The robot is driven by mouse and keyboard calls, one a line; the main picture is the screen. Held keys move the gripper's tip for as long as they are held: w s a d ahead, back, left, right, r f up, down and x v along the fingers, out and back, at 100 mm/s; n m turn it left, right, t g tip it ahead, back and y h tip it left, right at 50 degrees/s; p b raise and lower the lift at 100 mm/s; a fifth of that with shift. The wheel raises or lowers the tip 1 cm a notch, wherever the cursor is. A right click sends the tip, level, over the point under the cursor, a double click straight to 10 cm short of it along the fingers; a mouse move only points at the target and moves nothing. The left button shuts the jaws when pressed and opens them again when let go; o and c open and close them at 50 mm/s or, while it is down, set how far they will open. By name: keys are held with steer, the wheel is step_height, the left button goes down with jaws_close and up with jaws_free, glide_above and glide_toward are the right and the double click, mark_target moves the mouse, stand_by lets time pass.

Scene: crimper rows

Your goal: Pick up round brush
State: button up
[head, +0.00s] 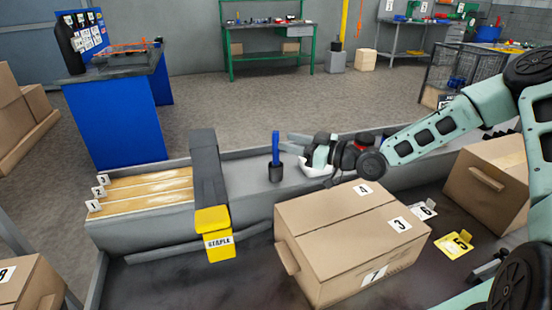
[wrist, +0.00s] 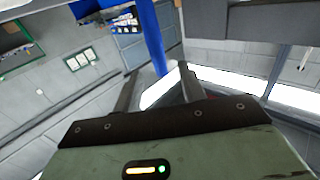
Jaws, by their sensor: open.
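The round brush (head: 275,158) stands upright on the grey ledge, with its blue handle up and its dark round head down. My gripper (head: 286,141) is open and level, just to the right of the handle. Its fingers point left at the handle, near mid-height. In the wrist view, the blue handle (wrist: 153,42) rises beyond the gap between the fingertips of my gripper (wrist: 159,82). Nothing is held between the fingers. I cannot tell whether a fingertip touches the handle.
A large cardboard box (head: 330,240) stands in front. Numbered wooden strips (head: 145,188) lie farther left. Ledge around the brush is clear.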

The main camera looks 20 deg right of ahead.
mark_target(276, 163)
steer(key=x, duration=0.5)
steer(key=shift+w+a+p, duration=0.1)
steer(key=shift+p, duration=0.2)
jaws_close()
